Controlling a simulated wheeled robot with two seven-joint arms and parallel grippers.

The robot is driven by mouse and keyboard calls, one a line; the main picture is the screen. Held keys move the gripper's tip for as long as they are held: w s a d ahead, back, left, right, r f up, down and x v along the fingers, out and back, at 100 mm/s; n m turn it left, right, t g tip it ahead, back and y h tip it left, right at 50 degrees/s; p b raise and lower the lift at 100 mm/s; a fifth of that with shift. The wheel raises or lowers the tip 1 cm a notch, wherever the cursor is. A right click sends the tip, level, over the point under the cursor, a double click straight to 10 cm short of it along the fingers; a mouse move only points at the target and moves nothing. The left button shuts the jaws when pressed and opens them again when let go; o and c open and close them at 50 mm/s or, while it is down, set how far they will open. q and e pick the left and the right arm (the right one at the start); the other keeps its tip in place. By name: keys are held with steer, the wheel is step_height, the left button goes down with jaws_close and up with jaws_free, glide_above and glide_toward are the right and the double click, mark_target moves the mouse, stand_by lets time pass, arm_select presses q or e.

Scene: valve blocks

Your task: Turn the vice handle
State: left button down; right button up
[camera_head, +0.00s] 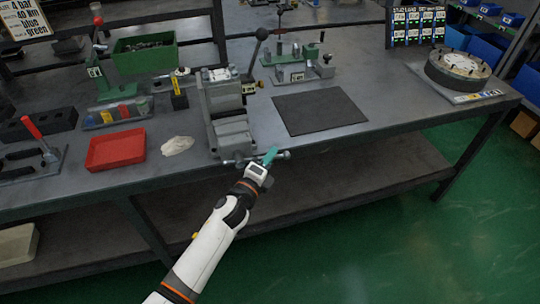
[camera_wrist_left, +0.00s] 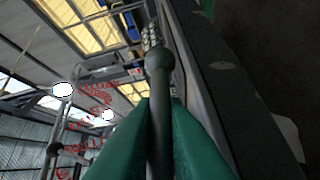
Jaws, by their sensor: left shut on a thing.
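The grey vice (camera_head: 228,112) stands at the front edge of the workbench in the head view. Its handle (camera_head: 283,155) is a thin bar with ball ends, lying roughly level at the front of the vice. My left gripper (camera_head: 269,156), with teal fingers, is at the right part of the handle. In the left wrist view the green fingers (camera_wrist_left: 160,135) are shut on the handle bar (camera_wrist_left: 158,85), with its ball end showing beyond them. The fingers hide part of the bar. My right gripper is not in view.
The workbench (camera_head: 380,150) has a dark mat (camera_head: 318,110) right of the vice. A red tray (camera_head: 116,149) and a pale cloth (camera_head: 177,145) lie left of it. A toggle-clamp fixture (camera_head: 297,65) stands behind. Open floor (camera_head: 400,250) lies in front.

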arm_select(q)
steer(key=s+a+f+m+g+y+p, duration=0.2)
steer(key=a+f+m+g+y+p, duration=0.5)
steer(key=p, duration=1.5)
steer(key=shift+s+a+f+m+y, duration=0.2)
steer(key=shift+s+a+m+y, duration=0.1)
steer(key=shift+m+y, duration=0.55)
steer(key=shift+a+y, duration=0.1)
steer(key=shift+y, duration=0.15)
steer(key=c, duration=1.5)
jaws_free()
steer(key=shift+p+v, duration=2.95)
steer(key=shift+v, duration=3.05)
